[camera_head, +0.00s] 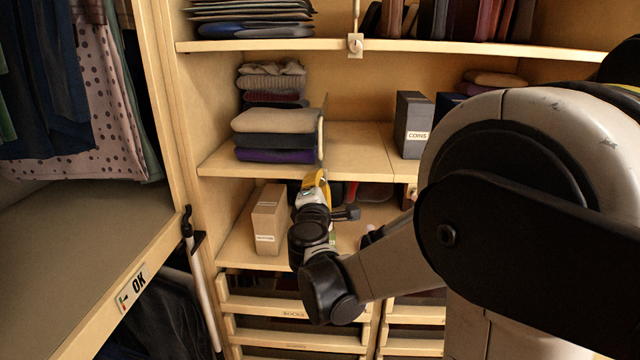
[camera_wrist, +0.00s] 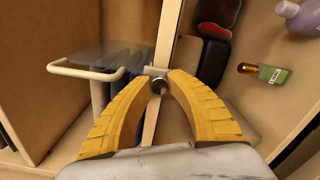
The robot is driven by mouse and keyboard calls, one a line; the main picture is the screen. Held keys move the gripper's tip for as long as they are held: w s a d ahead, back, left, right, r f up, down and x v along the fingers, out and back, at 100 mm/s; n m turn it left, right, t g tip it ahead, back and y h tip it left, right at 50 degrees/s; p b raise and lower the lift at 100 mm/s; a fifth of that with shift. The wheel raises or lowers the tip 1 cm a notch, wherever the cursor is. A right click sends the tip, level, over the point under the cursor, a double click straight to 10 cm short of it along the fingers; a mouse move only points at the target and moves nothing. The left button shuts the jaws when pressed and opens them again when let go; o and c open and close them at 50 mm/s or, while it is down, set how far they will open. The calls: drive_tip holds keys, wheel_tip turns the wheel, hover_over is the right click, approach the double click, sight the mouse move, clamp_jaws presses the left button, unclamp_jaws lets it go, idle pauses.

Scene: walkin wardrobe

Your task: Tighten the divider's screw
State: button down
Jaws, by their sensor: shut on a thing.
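The divider (camera_head: 321,138) stands on the middle shelf beside the folded clothes. In the wrist view the divider (camera_wrist: 88,73) shows as a clear panel with a pale rim, left of the shelf edge. Its clamp (camera_wrist: 154,71) sits on that edge. The small round dark-and-grey screw (camera_wrist: 159,86) is at the clamp. My gripper (camera_wrist: 160,80) has its yellow fingertips shut on the screw, one on each side. In the head view my gripper (camera_head: 315,180) is just below the front edge of the shelf. The screw is hidden there.
A cardboard box (camera_head: 268,218) stands on the shelf below, left of my gripper. A dark box (camera_head: 411,124) is on the middle shelf at right. Another divider clamp (camera_head: 355,45) is on the upper shelf.

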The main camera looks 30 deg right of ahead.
drive_tip(key=m, duration=0.5)
drive_tip(key=shift+m, duration=0.3)
drive_tip(key=m, duration=1.3)
drive_tip(key=shift+m, duration=0.4)
drive_tip(key=c, duration=1.2)
unclamp_jaws()
